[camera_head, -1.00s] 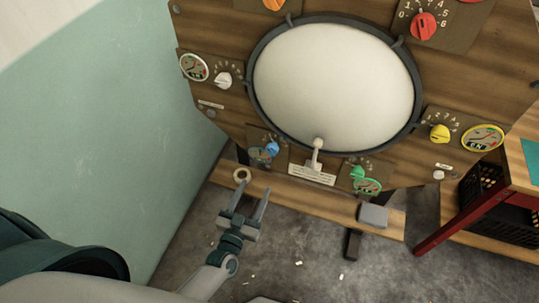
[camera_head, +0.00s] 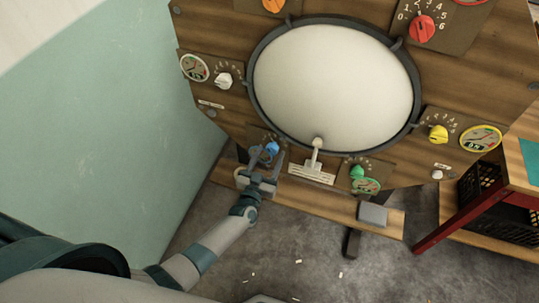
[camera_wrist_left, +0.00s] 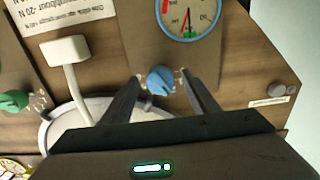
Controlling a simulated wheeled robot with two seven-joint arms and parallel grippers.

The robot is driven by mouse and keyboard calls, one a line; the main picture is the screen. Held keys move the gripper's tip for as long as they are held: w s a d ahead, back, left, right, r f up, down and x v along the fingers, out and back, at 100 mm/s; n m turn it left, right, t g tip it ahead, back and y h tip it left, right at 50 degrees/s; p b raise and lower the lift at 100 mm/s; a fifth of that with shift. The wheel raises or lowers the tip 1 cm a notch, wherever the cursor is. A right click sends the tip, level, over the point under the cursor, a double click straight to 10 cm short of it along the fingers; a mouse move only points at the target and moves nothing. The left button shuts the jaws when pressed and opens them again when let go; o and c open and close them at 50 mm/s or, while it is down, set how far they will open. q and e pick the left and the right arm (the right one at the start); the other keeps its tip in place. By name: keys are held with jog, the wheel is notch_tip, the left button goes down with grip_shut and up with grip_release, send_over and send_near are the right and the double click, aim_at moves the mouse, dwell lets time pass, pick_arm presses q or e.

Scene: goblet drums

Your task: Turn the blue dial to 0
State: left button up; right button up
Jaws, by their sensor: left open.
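The blue dial (camera_head: 271,149) is on a small brown plate at the lower left of the wooden panel, just left below the big white disc. In the left wrist view the blue dial (camera_wrist_left: 160,80) sits between the fingertips, with a blue-rimmed gauge (camera_wrist_left: 188,18) beside it. The scale marks around the dial are too small or hidden to read. My left gripper (camera_head: 266,162) is open, its fingers reaching up to either side of the dial; in the wrist view the gripper (camera_wrist_left: 160,90) shows a gap between each finger and the dial. My right gripper is not in view.
A white lever (camera_head: 316,155) stands right of the blue dial, with a green dial (camera_head: 358,172) beyond it. White (camera_head: 223,80), yellow (camera_head: 438,133) and red (camera_head: 424,28) dials are farther off. A wooden ledge (camera_head: 330,202) runs below the panel.

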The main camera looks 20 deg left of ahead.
pick_arm(q)
jog(key=shift+w, duration=0.15)
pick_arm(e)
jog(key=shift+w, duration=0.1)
pick_arm(q)
jog(key=c, duration=1.1)
jog(key=shift+o, duration=0.2)
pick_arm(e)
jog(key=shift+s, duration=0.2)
